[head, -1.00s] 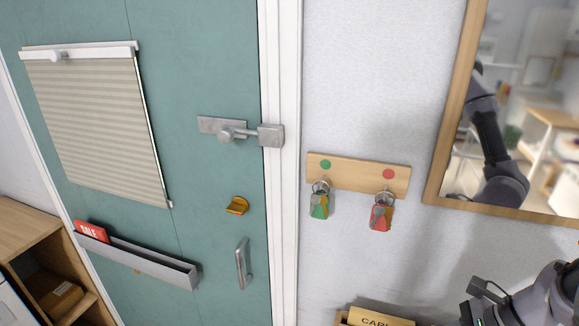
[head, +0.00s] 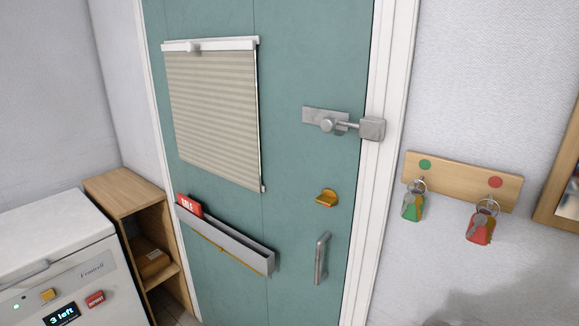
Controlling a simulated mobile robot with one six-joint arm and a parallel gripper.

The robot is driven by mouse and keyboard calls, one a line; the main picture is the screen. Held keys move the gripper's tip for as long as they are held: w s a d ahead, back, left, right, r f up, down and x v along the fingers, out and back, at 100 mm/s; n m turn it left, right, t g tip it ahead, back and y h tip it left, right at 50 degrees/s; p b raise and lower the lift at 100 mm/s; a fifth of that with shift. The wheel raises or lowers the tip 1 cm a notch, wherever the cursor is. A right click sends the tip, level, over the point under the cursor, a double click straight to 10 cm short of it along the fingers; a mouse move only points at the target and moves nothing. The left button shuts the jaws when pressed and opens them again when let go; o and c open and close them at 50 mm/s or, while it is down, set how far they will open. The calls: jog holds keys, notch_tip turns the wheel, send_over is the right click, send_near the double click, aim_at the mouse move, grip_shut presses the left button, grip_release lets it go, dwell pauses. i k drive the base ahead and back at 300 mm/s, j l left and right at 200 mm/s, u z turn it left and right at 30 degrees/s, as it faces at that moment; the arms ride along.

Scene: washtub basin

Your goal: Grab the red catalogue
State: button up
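A red catalogue (head: 188,206) marked "SALE" stands in the left end of a grey holder (head: 238,247) fixed low on the green door. Only its upper part shows above the holder's edge; the lower part is hidden inside. My gripper is not in view in the current head view.
The green door (head: 290,60) has a blind, a metal latch (head: 345,123), a yellow knob (head: 327,198) and a handle (head: 321,258). A key rack (head: 462,181) with keys hangs at right. A wooden shelf (head: 128,197) and a white appliance (head: 50,245) stand at left.

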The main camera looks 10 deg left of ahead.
aim_at(191, 205)
jog(key=i+j, duration=0.25)
jog(key=j, duration=0.3)
jog(key=i+j, duration=0.25)
jog(key=j, duration=0.25)
jog(key=i+j, duration=0.25)
jog(key=j, duration=0.3)
jog(key=i+j, duration=0.25)
jog(key=j, duration=0.25)
jog(key=i+j, duration=0.25)
jog(key=j, duration=0.3)
jog(key=i+j, duration=0.25)
jog(key=j, duration=0.25)
jog(key=i+j, duration=0.25)
jog(key=j, duration=0.3)
jog(key=i+j, duration=0.25)
jog(key=j, duration=0.3)
